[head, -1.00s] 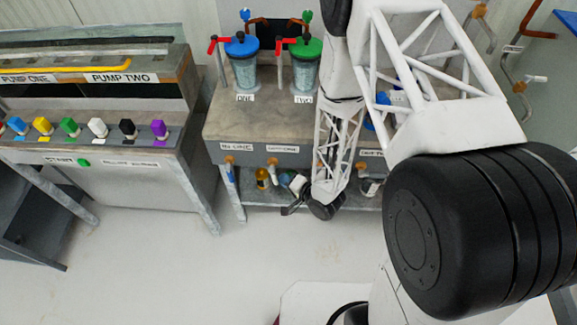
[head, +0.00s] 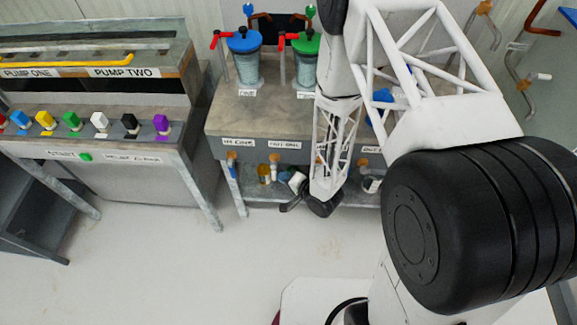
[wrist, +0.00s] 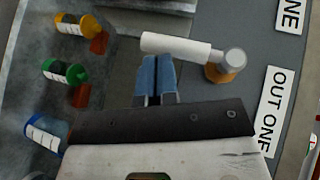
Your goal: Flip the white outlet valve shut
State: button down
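The white outlet valve handle (wrist: 176,46) lies across the top of the wrist view. Its right end joins a round pivot (wrist: 234,62) on an orange-brown fitting (wrist: 221,75), beside the OUT ONE label (wrist: 273,112). In the head view the white handle (head: 274,173) hangs below its fitting under the bench front. My gripper (wrist: 156,60) has blue fingers side by side, nearly touching, with nothing seen between them. Their tips are at the handle's lower edge in the picture, left of the pivot; I cannot tell if they touch. In the head view the fingertips are not clear.
A control bench with coloured switches (head: 99,121) stands at the left. The floor (head: 180,265) in front is clear.

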jog(key=shift+w, duration=0.1)
jog(key=s+d, duration=0.5)
jog(key=d, duration=0.7)
jog(key=shift+d, duration=0.15)
dwell(0.6)
dwell(0.6)
